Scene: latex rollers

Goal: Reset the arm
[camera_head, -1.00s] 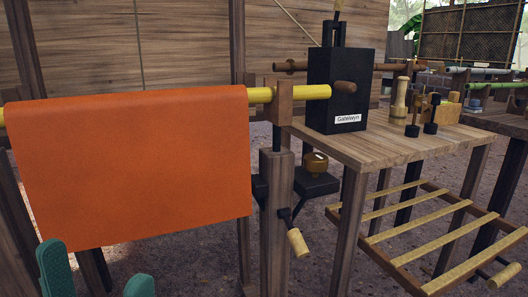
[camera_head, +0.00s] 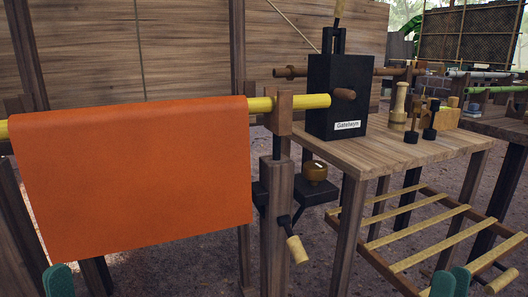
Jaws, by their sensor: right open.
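My left gripper (camera_head: 59,281) shows at the bottom left as one green fingertip, below the orange sheet (camera_head: 135,175). Its other finger is out of view, so I cannot tell its opening. The sheet hangs over a yellow pole (camera_head: 315,101).
A wooden table (camera_head: 400,150) holds a black box labelled Gateleyn (camera_head: 335,105) and small wooden tools. Below the pole is a post with a crank handle (camera_head: 297,249). The slatted rack (camera_head: 430,245) fills the lower right. Open ground shows between post and sheet.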

